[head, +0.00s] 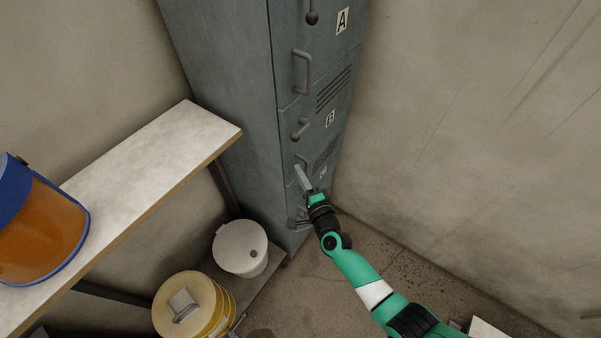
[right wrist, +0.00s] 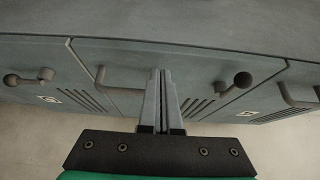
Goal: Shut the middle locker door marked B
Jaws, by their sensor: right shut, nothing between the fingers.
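The middle locker door B (head: 313,142) is grey and looks about flush with the locker front; whether it is latched cannot be told. Its label B (head: 330,119), lever with a round knob (head: 299,128) and lower pull handle (head: 302,161) show. In the right wrist view, door B (right wrist: 190,75) lies between two seams, with its lever (right wrist: 235,83) right of the fingers and its handle (right wrist: 118,82) left. My right gripper (head: 298,169) is shut and empty in front of the door's lower part. Contact with the door cannot be told. My left gripper is not in view.
Door A (head: 322,50) is above and door C (head: 296,197) below, partly hidden by my gripper. A shelf (head: 150,140) with an orange visor (head: 40,230) stands left. A white bucket (head: 235,240) and yellow tub (head: 185,305) are below.

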